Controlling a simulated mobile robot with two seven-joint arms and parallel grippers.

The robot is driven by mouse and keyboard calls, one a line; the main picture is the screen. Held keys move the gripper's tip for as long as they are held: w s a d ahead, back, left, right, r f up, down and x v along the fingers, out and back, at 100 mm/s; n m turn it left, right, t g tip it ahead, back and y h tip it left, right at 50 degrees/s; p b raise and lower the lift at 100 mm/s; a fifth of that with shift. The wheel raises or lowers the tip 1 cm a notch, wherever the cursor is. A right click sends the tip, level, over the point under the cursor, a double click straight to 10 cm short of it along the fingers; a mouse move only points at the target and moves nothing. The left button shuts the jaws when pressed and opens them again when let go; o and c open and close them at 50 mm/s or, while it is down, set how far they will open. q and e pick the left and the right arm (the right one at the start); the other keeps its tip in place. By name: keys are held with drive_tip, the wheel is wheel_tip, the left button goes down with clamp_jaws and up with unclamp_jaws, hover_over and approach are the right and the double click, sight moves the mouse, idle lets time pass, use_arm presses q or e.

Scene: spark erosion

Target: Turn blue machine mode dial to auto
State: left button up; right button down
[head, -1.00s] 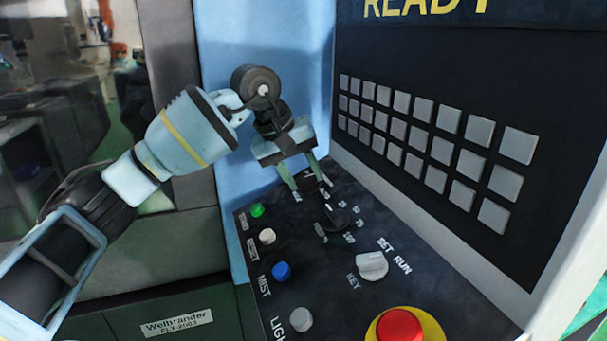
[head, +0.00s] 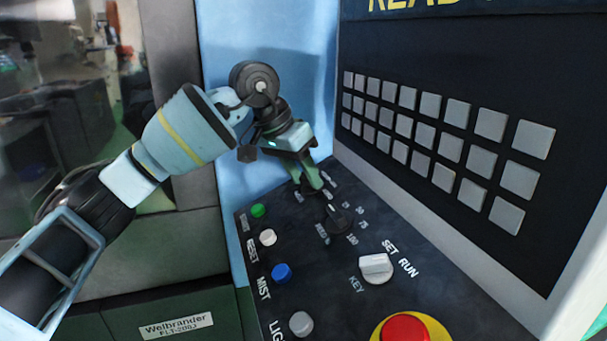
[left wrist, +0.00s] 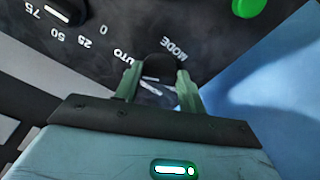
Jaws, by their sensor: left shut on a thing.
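The mode dial (left wrist: 158,68) is a dark knob on the black control panel, with MODE and AUTO lettering beside it in the left wrist view. My left gripper (head: 309,184) reaches down to it at the far end of the panel. Its green fingers (left wrist: 157,90) are shut on the dial, one on each side. In the head view the fingers cover most of the dial, and its pointer direction cannot be read. My right gripper is in neither view.
Nearer on the panel are a second black dial (head: 337,217) with number marks, a white SET/RUN key switch (head: 376,268), a red emergency button (head: 404,328), and green (head: 258,211), white and blue (head: 281,271) buttons. A keypad wall (head: 440,130) rises on the right.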

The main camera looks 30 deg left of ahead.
use_arm(q)
drive_tip(key=shift+m, duration=0.4)
drive_tip(key=o, duration=1)
drive_tip(key=shift+r, duration=0.1)
drive_tip(key=v, duration=0.7)
drive_tip(key=shift+a+r, duration=0.1)
drive_tip(key=shift+r, duration=0.15)
drive_tip(key=shift+s, duration=0.1)
